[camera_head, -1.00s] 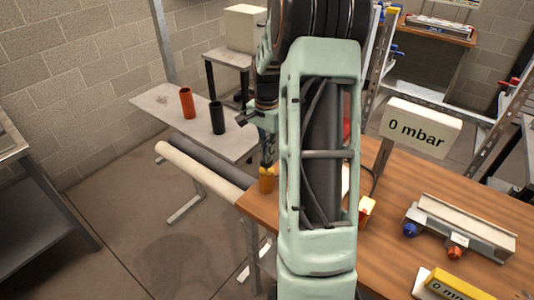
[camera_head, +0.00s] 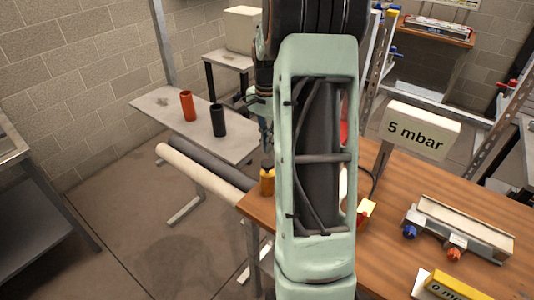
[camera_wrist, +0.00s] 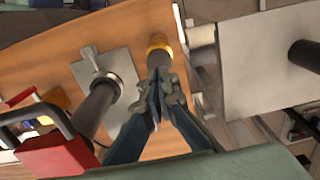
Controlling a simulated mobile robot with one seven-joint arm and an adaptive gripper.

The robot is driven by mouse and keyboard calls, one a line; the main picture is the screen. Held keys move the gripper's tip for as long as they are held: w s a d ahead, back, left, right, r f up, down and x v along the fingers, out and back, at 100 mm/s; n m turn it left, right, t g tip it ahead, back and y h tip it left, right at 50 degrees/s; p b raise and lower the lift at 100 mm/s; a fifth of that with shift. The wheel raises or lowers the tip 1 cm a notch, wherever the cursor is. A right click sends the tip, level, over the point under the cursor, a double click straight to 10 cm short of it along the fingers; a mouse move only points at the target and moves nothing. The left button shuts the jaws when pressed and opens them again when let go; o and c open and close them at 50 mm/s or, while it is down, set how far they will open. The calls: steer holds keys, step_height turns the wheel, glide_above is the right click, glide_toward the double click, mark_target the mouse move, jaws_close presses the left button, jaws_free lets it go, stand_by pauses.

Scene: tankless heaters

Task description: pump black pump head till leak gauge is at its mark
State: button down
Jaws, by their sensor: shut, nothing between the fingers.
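The small yellow-orange pump (camera_head: 267,184) stands at the table's left corner, and its black pump head (camera_head: 267,166) shows on top. In the wrist view the dark pump head (camera_wrist: 158,60) sits in a yellow ring just beyond my fingertips. My gripper (camera_wrist: 160,88) is shut and empty over it. In the head view it is partly hidden by my arm, above the pump, with a small gap. The leak gauge (camera_head: 421,128) is a pale display on a post and reads "5 mbar". I see no mark on it.
The wooden table (camera_head: 385,235) carries a grey bracket with blue and orange knobs (camera_head: 458,232) and a yellow block (camera_head: 455,288) at right. A side bench (camera_head: 165,108) holds an orange and a black cylinder. A red object (camera_wrist: 60,155) stands close left of my fingers.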

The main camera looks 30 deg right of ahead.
mark_target(267, 163)
step_height(267, 163, up, 7)
steer(key=shift+r+b, duration=0.15)
steer(key=shift+b, duration=0.15)
stand_by(0.6)
